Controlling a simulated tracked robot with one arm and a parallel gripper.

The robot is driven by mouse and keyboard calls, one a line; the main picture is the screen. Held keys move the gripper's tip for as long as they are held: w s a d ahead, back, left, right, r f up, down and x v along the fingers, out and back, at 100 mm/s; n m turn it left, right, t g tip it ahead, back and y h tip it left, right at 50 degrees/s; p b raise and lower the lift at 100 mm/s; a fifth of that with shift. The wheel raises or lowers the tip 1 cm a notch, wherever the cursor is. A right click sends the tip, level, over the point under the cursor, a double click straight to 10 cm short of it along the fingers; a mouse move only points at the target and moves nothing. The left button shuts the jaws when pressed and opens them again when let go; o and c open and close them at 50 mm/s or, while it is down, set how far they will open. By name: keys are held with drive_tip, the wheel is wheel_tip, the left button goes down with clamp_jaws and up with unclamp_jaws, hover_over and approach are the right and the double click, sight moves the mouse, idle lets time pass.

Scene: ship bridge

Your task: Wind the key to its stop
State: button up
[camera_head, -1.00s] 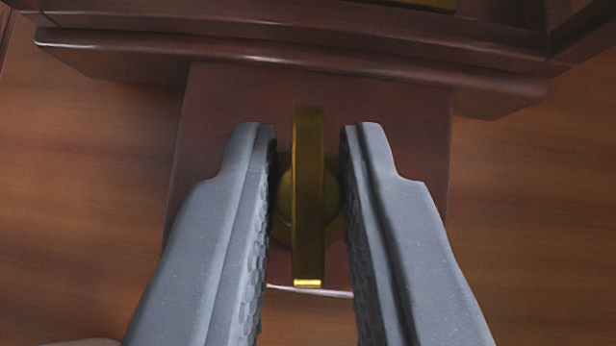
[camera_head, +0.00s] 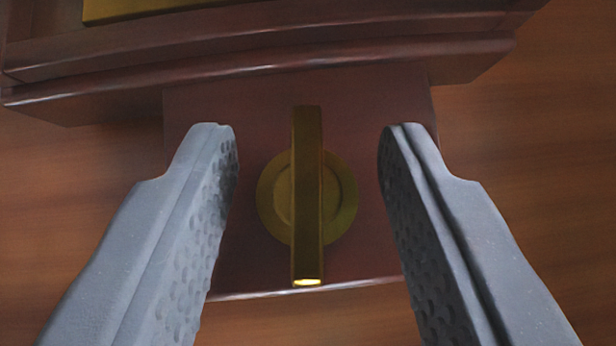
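The brass key (camera_head: 307,200) is a flat bar that stands upright in the picture, in front of a round brass boss (camera_head: 341,197). The boss sits on a reddish-brown wooden block (camera_head: 240,260). My gripper (camera_head: 308,140) is wide open, with one grey textured finger on each side of the key. A clear gap shows between each finger and the key, so neither finger touches it.
A dark wooden case with stepped moulding (camera_head: 260,65) runs across the top, just beyond the block. A brass plate (camera_head: 140,8) shows at the upper left. Brown wood surface (camera_head: 545,170) lies free to both sides.

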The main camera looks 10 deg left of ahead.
drive_tip(key=v, duration=1.3)
drive_tip(key=shift+s+r+p, duration=0.25)
drive_tip(key=shift+p, duration=0.1)
drive_tip(key=shift+d, duration=0.1)
